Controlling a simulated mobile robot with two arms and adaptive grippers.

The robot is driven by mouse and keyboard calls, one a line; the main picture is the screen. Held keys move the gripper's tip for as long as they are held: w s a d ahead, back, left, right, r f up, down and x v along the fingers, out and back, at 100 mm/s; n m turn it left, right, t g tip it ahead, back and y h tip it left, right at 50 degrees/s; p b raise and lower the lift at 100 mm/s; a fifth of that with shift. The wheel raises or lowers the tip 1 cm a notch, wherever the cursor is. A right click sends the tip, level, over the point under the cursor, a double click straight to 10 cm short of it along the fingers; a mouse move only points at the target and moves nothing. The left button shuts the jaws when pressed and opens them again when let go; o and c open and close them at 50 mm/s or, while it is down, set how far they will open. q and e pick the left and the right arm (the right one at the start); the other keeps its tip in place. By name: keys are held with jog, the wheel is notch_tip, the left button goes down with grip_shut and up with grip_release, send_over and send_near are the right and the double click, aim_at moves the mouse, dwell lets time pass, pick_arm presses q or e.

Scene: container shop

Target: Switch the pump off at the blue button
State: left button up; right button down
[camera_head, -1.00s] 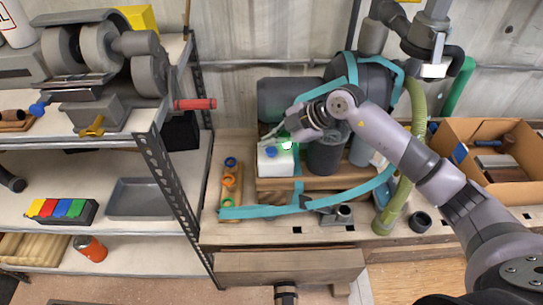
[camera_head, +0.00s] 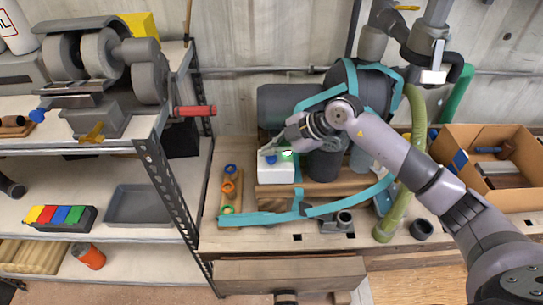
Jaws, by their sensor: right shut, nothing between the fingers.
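A white control box (camera_head: 276,173) stands on the bench in front of the grey pump (camera_head: 283,103). On its top are a blue button (camera_head: 271,159) and a green button (camera_head: 287,153) that looks lit. My right gripper (camera_head: 267,150) reaches in from the right and is shut and empty. Its fingertips are right at the blue button, just above or on it; I cannot tell whether they touch. The gripper partly covers the top of the box. My left gripper is not in view.
A wooden strip with coloured rings (camera_head: 229,187) lies left of the box. A green hose (camera_head: 397,210) and a cardboard box (camera_head: 490,190) are on the right. A metal shelf (camera_head: 165,185) stands at left.

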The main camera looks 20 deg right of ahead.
aim_at(271, 159)
jog(key=shift+f, duration=0.2)
dwell(0.4)
jog(key=shift+f, duration=0.25)
jog(key=shift+s+a+f, duration=0.1)
jog(key=shift+s+f, duration=0.15)
jog(key=shift+f, duration=0.25)
jog(key=shift+s+a+f, duration=0.1)
jog(key=shift+s+f, duration=0.15)
jog(key=shift+f, duration=0.2)
dwell(0.8)
jog(key=shift+r, duration=0.1)
jog(key=shift+w+d+r+p, duration=0.1)
jog(key=shift+r+p, duration=0.15)
jog(key=shift+p, duration=0.15)
jog(key=shift+r, duration=0.1)
jog(key=r+p, duration=0.6)
jog(key=shift+w+d+r, duration=0.1)
jog(key=shift+w+r, duration=0.15)
jog(key=shift+w, duration=0.1)
